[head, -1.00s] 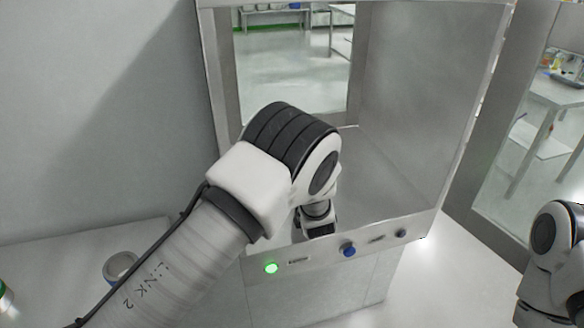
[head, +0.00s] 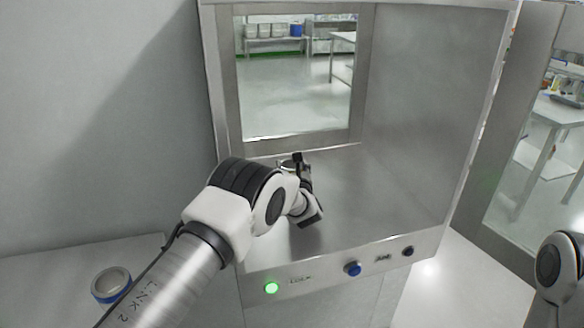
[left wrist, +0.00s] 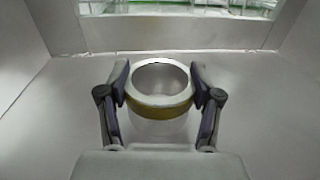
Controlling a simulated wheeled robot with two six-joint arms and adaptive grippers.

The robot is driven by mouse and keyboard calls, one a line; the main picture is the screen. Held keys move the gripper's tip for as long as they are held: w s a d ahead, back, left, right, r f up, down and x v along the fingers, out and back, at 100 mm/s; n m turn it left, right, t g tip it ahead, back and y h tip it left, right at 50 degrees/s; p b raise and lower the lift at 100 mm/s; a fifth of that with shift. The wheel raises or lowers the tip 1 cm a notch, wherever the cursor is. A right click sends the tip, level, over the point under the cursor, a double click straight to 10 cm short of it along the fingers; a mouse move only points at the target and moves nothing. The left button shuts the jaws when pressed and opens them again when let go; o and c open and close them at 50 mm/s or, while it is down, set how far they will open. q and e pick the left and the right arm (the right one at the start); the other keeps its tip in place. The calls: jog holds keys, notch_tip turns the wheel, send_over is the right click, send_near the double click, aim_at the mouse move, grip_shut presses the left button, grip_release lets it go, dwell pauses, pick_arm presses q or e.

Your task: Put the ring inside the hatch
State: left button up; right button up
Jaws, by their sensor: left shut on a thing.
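My left gripper (head: 294,164) reaches into the steel hatch (head: 425,100) and is over its floor, towards the back left. It is shut on a metal ring with a yellow band (left wrist: 160,107), one finger at each side of the ring in the left wrist view. In the head view the ring is small and partly hidden by the gripper. I cannot tell whether the ring touches the hatch floor. Part of my right arm shows at the right edge, but its gripper is out of the picture.
Another ring with a blue band (head: 111,284) lies on the grey surface at the lower left. The hatch front has a lit green button (head: 271,288) and blue knobs (head: 352,269). A window (head: 297,85) is at the back. The hatch floor to the right is clear.

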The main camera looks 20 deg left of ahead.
pick_arm(q)
jog(key=o, duration=1.4)
jog(key=shift+o, duration=0.2)
jog(key=v, duration=1.1)
jog(key=shift+d+r+b, duration=0.1)
jog(key=shift+b, duration=0.3)
jog(key=shift+s+d, duration=0.1)
jog(key=shift+s, duration=0.4)
